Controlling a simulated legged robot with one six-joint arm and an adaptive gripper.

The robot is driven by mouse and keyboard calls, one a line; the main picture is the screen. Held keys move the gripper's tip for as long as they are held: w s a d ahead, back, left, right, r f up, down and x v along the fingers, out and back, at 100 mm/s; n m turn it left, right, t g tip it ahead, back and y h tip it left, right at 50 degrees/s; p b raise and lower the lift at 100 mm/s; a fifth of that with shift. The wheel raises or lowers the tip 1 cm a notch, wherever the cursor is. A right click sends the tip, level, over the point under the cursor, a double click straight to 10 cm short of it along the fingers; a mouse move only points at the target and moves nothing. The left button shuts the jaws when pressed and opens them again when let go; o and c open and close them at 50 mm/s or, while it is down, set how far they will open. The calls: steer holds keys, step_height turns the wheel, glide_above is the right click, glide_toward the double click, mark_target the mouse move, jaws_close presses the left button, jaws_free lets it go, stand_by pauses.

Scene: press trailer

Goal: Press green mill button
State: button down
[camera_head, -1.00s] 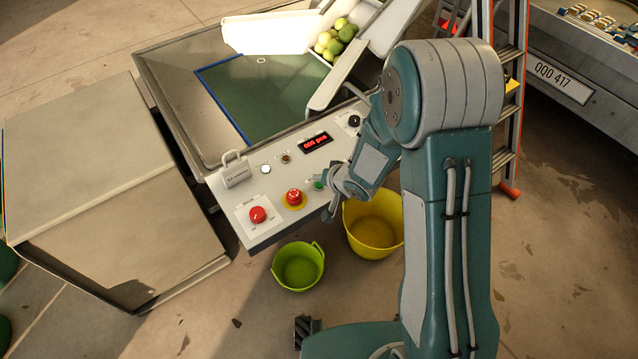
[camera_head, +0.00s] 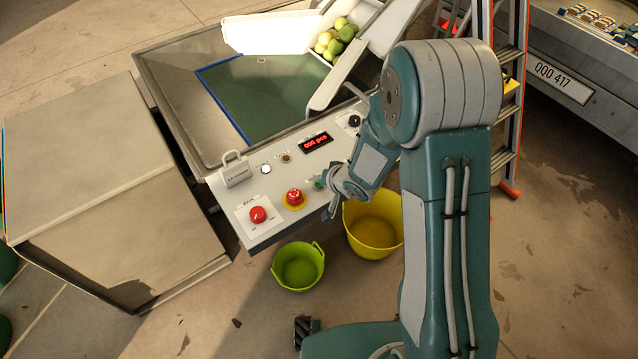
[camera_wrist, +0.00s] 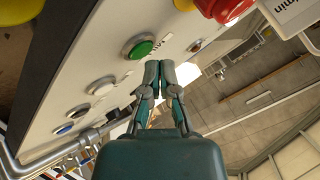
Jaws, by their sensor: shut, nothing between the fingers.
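The green button (camera_wrist: 139,47) is a round, metal-rimmed button on the white control panel (camera_wrist: 108,75) in the wrist view. My gripper (camera_wrist: 158,66) is shut and empty, its fingertips beside the green button in the picture. Whether they touch the button or its rim I cannot tell. In the head view the green button (camera_head: 319,184) shows just left of my gripper (camera_head: 331,214), which is at the panel's front edge and partly covers that area.
A red knob (camera_head: 258,215) and a red emergency stop (camera_head: 294,197) sit left of the green button. The panel also has a red display (camera_head: 316,143). Yellow (camera_head: 376,240) and green (camera_head: 298,270) buckets stand on the floor below. An orange ladder (camera_head: 510,120) stands at right.

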steer(key=shift+f, duration=0.25)
steer(key=shift+f, duration=0.4)
stand_by(0.6)
steer(key=shift+r, duration=0.8)
steer(key=shift+r, duration=2.5)
